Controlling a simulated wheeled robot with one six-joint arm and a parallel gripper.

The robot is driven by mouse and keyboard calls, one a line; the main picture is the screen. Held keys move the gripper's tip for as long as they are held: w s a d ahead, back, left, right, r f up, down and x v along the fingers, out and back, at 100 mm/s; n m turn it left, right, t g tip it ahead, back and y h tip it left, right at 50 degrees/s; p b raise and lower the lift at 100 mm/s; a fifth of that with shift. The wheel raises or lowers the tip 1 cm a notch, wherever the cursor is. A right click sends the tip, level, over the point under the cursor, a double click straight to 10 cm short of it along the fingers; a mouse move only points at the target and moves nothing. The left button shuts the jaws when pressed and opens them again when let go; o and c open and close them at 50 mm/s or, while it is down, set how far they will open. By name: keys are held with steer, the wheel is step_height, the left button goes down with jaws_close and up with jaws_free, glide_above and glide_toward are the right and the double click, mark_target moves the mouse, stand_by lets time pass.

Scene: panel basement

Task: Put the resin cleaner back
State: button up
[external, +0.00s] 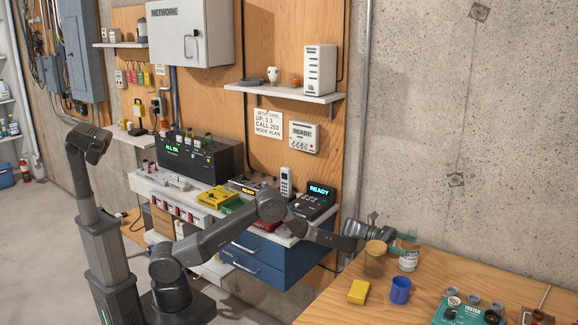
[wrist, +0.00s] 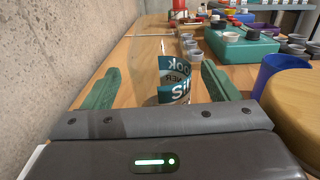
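A clear container with a white and teal label (wrist: 174,82) stands upright on the wooden table. A narrow gap seems to show on each side, and I see no firm contact. In the external view my gripper (external: 396,243) is low over the table's back left, partly hidden behind the jar's lid.
A cork-lidded jar (external: 375,262) stands close beside my gripper. A blue mug (external: 400,291) and a yellow block (external: 358,292) are nearer the front. A teal tester (external: 457,311) with small pots is at right. The concrete wall (wrist: 45,70) is close on the left.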

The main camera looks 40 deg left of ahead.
steer(key=shift+r+p, duration=0.15)
steer(key=shift+p, duration=0.35)
steer(key=shift+a+f, duration=0.2)
steer(key=shift+a, duration=0.1)
steer(key=shift+a+b, duration=0.5)
steer(key=shift+a, duration=1.75)
